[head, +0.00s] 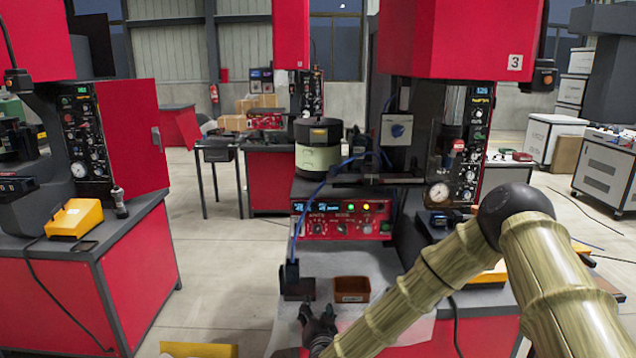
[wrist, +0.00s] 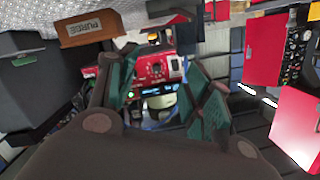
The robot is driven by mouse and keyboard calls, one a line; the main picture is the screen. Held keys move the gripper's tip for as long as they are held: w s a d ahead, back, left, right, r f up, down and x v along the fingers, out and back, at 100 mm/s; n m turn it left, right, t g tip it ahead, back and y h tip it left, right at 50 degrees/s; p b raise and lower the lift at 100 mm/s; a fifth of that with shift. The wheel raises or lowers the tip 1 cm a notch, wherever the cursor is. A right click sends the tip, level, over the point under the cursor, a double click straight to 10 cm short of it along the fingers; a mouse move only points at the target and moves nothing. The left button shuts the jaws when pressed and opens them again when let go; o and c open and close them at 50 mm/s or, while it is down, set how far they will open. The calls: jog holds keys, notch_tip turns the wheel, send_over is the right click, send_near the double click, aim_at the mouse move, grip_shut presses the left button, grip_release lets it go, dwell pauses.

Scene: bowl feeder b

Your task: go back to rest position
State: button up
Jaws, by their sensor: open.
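My gripper (head: 318,318) is low in the head view, in front of the red machine with the bowl feeder (head: 318,160). My arm reaches to it from the lower right. In the wrist view my gripper (wrist: 165,92) has its two green-padded fingers spread apart with nothing between them. Beyond the fingers is the red control box (head: 342,222), which also shows in the wrist view (wrist: 155,68). A small brown bin (head: 352,284) stands just beyond and right of my gripper in the head view. In the wrist view the bin (wrist: 92,28) bears the label PURGE.
A dark block (head: 298,289) with a blue cable stands left of the bin. A red press marked 3 (head: 455,40) rises at the right. Another red machine (head: 85,265) stands at the left, with a yellow pedal box (head: 74,218). Floor (head: 215,270) is clear between them.

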jog(key=s+d+f+n+g+y, duration=0.15)
jog(key=s+d+f+g, duration=0.25)
jog(key=s+f, duration=0.75)
jog(key=s+d+f+n+g, duration=0.2)
jog(key=s+d+f+g, duration=0.2)
jog(key=s+f, duration=0.75)
jog(key=s+d+f+g+h, duration=0.1)
jog(key=s+d+g, duration=0.1)
jog(key=s+d, duration=0.3)
jog(key=s+d+f+g+h, duration=0.1)
jog(key=s+d+g, duration=0.2)
jog(key=s, duration=1)
jog(key=s+d+f+g+h, duration=0.1)
jog(key=s+d+g, duration=0.2)
jog(key=s+d, duration=0.4)
jog(key=s, duration=0.2)
jog(key=shift+s+f, duration=0.2)
jog(key=shift+s, duration=0.2)
dwell(2.5)
